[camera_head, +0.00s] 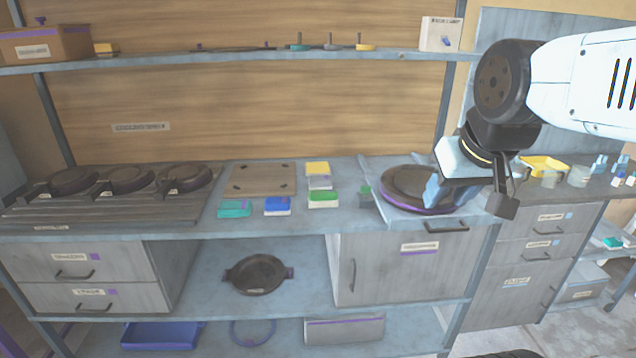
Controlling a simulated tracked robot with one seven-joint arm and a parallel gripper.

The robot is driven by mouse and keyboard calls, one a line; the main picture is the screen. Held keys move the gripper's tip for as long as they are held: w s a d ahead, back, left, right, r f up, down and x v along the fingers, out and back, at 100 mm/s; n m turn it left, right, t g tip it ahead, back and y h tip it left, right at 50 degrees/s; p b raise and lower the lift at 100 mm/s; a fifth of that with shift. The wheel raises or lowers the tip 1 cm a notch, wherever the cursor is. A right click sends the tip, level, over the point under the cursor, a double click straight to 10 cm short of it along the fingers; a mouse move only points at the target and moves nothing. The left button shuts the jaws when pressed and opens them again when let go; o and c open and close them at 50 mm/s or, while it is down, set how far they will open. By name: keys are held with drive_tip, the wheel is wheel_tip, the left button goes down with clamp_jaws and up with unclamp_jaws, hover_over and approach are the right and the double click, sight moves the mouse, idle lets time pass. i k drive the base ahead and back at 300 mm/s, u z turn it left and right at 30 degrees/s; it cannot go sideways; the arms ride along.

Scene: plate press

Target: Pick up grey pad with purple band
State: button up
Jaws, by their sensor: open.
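A small grey pad (319,183) with a faint purplish band lies on the workbench, between a yellow pad (317,168) behind it and a green pad (323,197) in front. The band is too small to see clearly. My gripper (470,197) is open, over the right part of the bench by the round dark plate press (405,190) with a purple rim. It is well to the right of the grey pad and apart from it. Part of the press is hidden behind my gripper.
Teal (234,209) and blue (277,206) pads lie left of the green pad. A brown board (262,179) and dark round plates (125,180) stand farther left. A shelf (230,59) runs above the bench. A grey panel with a purple edge (345,331) sits on the bottom shelf.

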sight(316, 182)
drive_tip(key=u, duration=0.15)
drive_tip(key=i, duration=1.1)
drive_tip(key=u, duration=0.25)
